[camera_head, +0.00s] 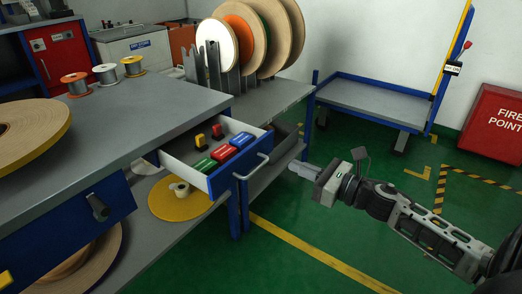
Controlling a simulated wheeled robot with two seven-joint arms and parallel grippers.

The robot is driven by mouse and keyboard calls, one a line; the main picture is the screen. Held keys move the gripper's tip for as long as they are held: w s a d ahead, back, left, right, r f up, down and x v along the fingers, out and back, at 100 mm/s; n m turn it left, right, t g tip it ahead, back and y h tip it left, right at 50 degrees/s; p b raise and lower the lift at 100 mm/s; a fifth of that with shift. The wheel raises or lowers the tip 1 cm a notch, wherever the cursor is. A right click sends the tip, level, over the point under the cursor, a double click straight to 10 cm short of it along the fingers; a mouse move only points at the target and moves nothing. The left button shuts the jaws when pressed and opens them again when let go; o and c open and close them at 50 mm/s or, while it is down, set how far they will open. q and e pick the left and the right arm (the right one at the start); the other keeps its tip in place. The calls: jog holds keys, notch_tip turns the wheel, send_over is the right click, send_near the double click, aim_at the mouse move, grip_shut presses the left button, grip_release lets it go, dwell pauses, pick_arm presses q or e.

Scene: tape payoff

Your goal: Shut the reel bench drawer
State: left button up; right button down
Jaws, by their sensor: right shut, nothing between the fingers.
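The reel bench drawer (219,182) stands pulled out from under the grey bench top (150,112). It has white inner walls, a blue front and a light bar handle (252,167). Several small red, green, blue and yellow items lie in it. My right gripper (292,168) is at the end of the arm that comes in from the right. It is shut and empty, to the right of the drawer front and apart from the handle. My left gripper is not in view.
Large reels (262,38) stand in a rack behind the bench. A blue-framed cart (365,97) and a red fire point box (491,124) are at the back right. A lower shelf under the drawer holds a yellow reel (168,206). Green floor is free at the right.

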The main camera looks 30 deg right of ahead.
aim_at(254, 148)
jog(key=x, duration=1)
jog(key=shift+w+a+b, duration=0.1)
jog(key=shift+w+b, duration=0.15)
jog(key=shift+b, duration=0.15)
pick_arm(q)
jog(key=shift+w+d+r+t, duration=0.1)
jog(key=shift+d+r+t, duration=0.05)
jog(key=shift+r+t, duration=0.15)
